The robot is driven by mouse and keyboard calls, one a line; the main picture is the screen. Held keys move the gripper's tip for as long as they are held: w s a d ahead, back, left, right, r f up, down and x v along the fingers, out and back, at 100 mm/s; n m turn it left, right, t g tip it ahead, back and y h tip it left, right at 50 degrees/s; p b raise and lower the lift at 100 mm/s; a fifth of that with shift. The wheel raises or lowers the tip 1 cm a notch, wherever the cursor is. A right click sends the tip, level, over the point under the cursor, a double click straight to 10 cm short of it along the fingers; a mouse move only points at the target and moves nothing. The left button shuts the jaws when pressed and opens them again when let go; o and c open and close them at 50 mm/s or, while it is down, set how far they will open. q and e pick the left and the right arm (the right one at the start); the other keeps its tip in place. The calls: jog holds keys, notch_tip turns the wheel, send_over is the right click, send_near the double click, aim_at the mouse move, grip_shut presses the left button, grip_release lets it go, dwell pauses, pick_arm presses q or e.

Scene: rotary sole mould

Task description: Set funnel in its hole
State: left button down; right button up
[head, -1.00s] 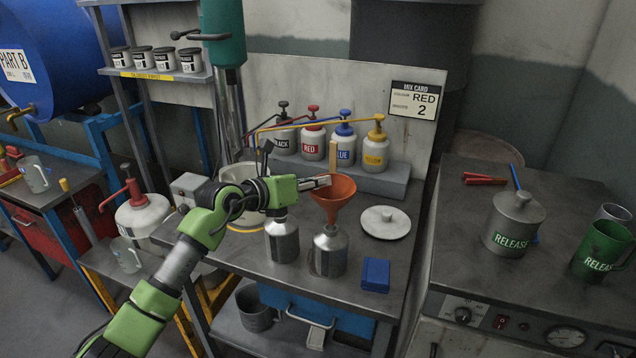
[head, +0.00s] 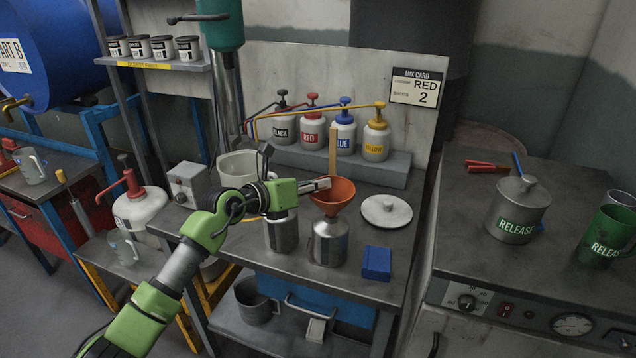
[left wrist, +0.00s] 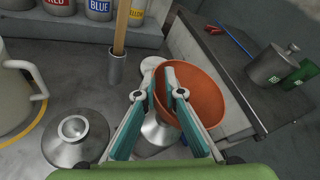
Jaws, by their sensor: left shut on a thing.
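The orange funnel (head: 338,198) is upright over the right-hand metal can (head: 328,246). Its spout end meets the can's top in the picture; how far it sits in the mouth cannot be told. My left gripper (head: 325,184) is shut on the funnel's rim at its left side. In the left wrist view the fingers (left wrist: 161,84) pinch the wall of the funnel (left wrist: 205,92), and the can (left wrist: 158,132) shows partly beneath, its mouth hidden. A second metal can (head: 282,232) stands just left, under my gripper. My right gripper is not in view.
A wooden stick (head: 332,150) stands behind the funnel. A round grey lid (head: 387,211) lies right of it and a blue box (head: 376,262) in front right. Pump bottles (head: 312,130) line the back shelf. A white pot (head: 238,165) stands behind my arm.

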pick_arm(q)
jog(key=c, duration=2.1)
grip_release()
jog(key=v, duration=1.2)
